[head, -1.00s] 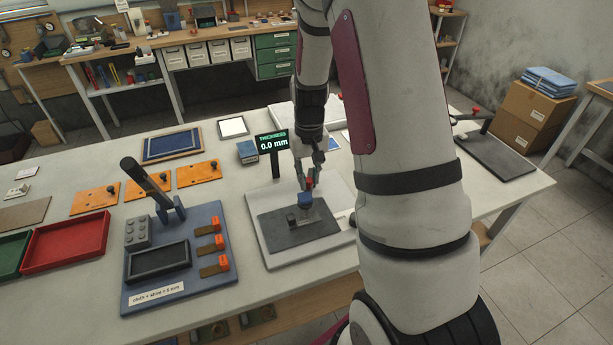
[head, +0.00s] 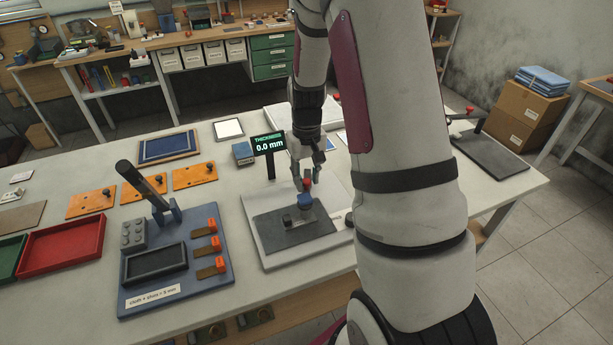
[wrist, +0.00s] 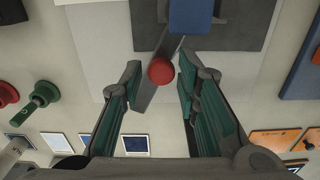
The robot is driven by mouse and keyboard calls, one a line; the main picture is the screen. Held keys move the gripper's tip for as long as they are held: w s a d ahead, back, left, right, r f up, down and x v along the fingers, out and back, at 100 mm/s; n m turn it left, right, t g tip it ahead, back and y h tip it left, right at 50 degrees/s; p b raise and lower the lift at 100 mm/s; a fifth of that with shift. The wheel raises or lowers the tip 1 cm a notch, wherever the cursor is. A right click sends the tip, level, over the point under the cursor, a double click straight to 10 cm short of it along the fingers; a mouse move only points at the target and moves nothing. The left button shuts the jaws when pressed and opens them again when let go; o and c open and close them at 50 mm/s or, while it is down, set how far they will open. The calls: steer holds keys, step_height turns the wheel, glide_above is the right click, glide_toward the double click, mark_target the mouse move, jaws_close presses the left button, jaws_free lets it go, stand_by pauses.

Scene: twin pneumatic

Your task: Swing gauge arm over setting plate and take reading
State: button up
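The thickness gauge has a dark setting plate (head: 268,232) on a pale base (head: 262,262). Its arm (wrist: 148,96) carries a blue head (head: 305,201) and ends in a red ball knob (head: 307,185). The blue head is over the dark plate. The display (head: 269,144) reads "THICKNESS 0.0 mm". My gripper (head: 307,178) is open at the knob. In the wrist view, the fingers (wrist: 160,85) stand apart on either side of the red knob (wrist: 161,71), with gaps on both sides. Whether the head touches the plate cannot be told.
A blue fixture board (head: 135,298) stands left of the gauge, with a black lever (head: 141,184) and orange clips. A second dark plate with a red-knobbed arm (head: 495,160) sits at the right.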

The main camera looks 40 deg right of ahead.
mark_target(306, 181)
step_height(306, 181, up, 12)
stand_by(0.6)
stand_by(0.4)
steer(key=s+a+r+n+t, duration=0.1)
steer(key=s+a+r, duration=0.3)
steer(key=a+r, duration=0.15)
steer(key=s+a+r+t, duration=0.2)
steer(key=s+a+r, duration=0.1)
steer(key=a+r, duration=0.25)
steer(key=s+a+r+n+t, duration=0.1)
steer(key=s+a+r, duration=0.1)
steer(key=s, duration=0.4)
steer(key=s+a+r+n+t, duration=0.1)
steer(key=s+a+r, duration=0.1)
steer(key=s+a, duration=0.3)
steer(key=shift+s+r+t, duration=0.3)
steer(key=shift+s+r, duration=0.1)
steer(key=shift+s, duration=0.15)
